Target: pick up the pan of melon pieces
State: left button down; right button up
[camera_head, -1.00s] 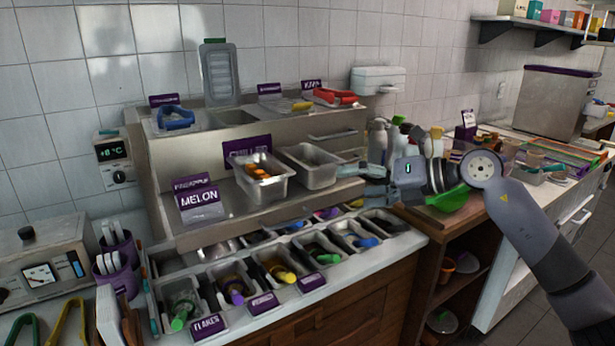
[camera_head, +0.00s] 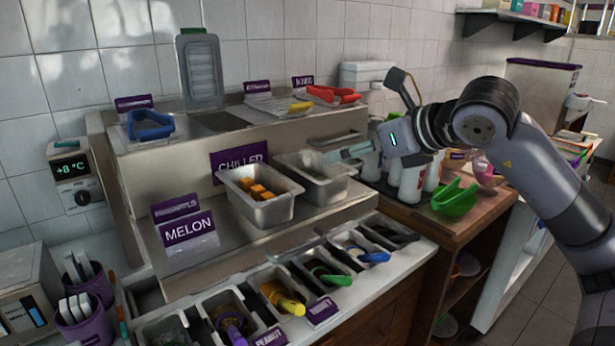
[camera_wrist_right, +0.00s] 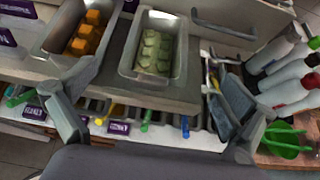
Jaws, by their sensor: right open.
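A steel pan of pale green pieces, likely the melon (camera_wrist_right: 153,50), stands on the middle step of the steel stand. In the head view this pan (camera_head: 325,186) is right of a pan of orange cubes (camera_head: 258,191), and its contents are mostly hidden. My right gripper (camera_head: 348,152) is open and empty at the back right of the green pan, apparently just above its rim. In the right wrist view its fingers (camera_wrist_right: 155,128) are spread wide, with the pan ahead between them. My left gripper is not in view.
A purple MELON sign (camera_head: 188,229) stands by a bare stretch of the step at left. Topping tubs with coloured handles (camera_head: 290,303) line the counter below.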

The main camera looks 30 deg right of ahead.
aim_at(314, 165)
jog(key=p+x, duration=0.4)
jog(key=x, duration=0.4)
jog(key=shift+w, duration=0.25)
jog(key=shift+p+x, duration=0.5)
jog(key=shift+x, duration=0.35)
jog(key=p+x, duration=0.2)
jog(key=x, duration=0.2)
jog(key=shift+w+a+f, duration=0.1)
jog(key=shift+w+f, duration=0.05)
jog(key=shift+f, duration=0.2)
jog(key=shift+w+f, duration=0.15)
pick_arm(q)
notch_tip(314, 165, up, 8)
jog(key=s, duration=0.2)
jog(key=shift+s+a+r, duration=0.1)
pick_arm(e)
jog(key=shift+c, duration=0.4)
jog(key=c, duration=1.2)
